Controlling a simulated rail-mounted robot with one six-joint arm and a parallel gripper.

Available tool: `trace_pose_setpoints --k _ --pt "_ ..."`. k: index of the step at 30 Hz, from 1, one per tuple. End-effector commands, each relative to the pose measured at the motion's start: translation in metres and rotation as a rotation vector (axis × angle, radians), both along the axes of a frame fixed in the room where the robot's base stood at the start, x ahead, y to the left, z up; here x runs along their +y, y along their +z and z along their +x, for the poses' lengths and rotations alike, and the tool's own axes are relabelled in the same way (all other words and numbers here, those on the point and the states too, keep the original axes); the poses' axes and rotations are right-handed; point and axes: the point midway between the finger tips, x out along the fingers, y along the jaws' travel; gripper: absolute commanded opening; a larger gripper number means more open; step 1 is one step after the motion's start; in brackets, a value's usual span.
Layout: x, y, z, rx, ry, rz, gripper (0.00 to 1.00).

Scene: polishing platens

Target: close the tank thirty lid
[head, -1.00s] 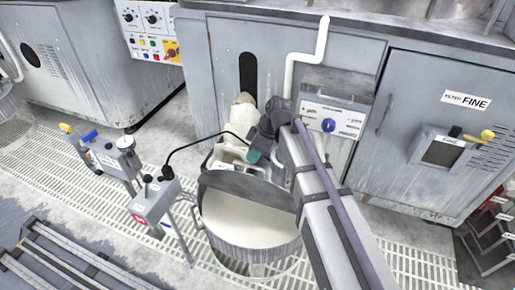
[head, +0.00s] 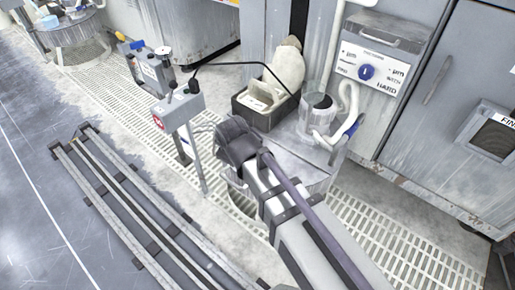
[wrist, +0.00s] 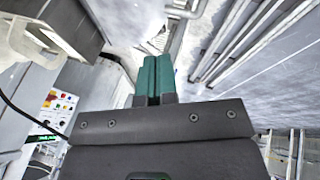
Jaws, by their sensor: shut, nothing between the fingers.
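The tank (head: 318,188) stands on the floor grating behind my arm in the head view, and my arm hides much of it. Its grey lid (head: 295,157) looks lowered flat over the mouth, and no pale liquid shows. I cannot tell whether its hidden edge sits fully on the rim. My gripper shows in the wrist view with its green fingers (wrist: 154,72) together and empty. In the head view my dark wrist is left of the tank, with the fingertips hidden. No clear contact with the lid shows.
A control box (head: 178,106) on a post stands left of the tank, with a black cable. A dark bin (head: 262,108) with a pale sack and a clear container (head: 317,112) stand behind the tank. Rails (head: 130,205) run along the left floor.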

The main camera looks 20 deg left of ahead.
Motion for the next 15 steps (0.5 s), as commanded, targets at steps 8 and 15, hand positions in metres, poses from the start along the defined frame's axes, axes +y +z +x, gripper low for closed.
trace_pose_setpoints --k 8,15 --pt "0.013 -0.070 -0.028 -0.008 0.000 -0.004 0.00" --pt "0.018 -0.107 -0.039 -0.006 -0.001 -0.004 0.00"
